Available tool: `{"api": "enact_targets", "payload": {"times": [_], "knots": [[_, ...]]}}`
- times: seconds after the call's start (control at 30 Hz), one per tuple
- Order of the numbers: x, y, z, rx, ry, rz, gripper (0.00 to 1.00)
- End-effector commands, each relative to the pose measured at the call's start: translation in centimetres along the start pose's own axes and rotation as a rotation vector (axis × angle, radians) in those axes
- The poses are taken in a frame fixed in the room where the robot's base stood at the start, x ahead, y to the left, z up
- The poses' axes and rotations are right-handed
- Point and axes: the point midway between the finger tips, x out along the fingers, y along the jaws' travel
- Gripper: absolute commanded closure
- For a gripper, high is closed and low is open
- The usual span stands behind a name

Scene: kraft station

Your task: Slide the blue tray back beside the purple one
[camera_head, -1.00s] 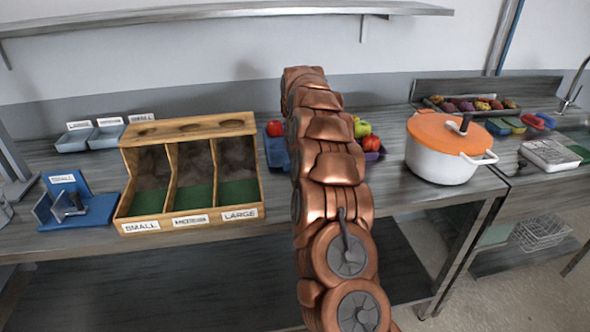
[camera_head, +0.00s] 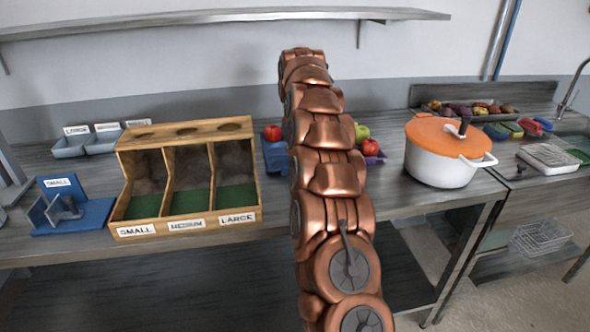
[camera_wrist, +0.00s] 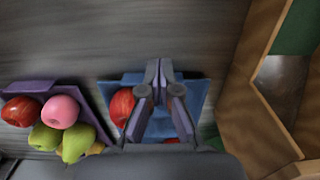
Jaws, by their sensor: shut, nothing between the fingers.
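The blue tray (camera_head: 274,158) stands on the steel table, partly hidden behind my arm, with a red apple (camera_head: 272,132) in it. In the wrist view the blue tray (camera_wrist: 200,92) holds a red apple (camera_wrist: 122,106) and a bit of more red fruit under my gripper. The purple tray (camera_wrist: 30,87) lies left of it there, with a gap of bare table between. It holds red, pink and green fruit. In the head view the purple tray (camera_head: 375,160) shows right of my arm. My gripper (camera_wrist: 159,68) is shut and empty, over the blue tray; its height is unclear.
A wooden three-bay sorting box (camera_head: 185,180) stands close to the blue tray. A white pot (camera_head: 440,165) with an orange lid stands beyond the purple tray. A blue stand (camera_head: 75,215) sits at the far left. A shelf (camera_head: 230,14) runs along the wall above.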

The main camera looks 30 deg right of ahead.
Motion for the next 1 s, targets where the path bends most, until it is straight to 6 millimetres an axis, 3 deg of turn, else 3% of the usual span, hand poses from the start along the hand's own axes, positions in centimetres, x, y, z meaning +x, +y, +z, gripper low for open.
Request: {"api": "enact_targets", "payload": {"times": [0.43,0.83,1.0], "knots": [[-3.5,0.1,-0.1,0.002,-0.001,0.0,1.0],[-4.2,0.0,0.1,0.0,-0.002,0.0,1.0],[-5.1,-1.1,1.3,-0.025,-0.008,-0.008,1.0]]}}
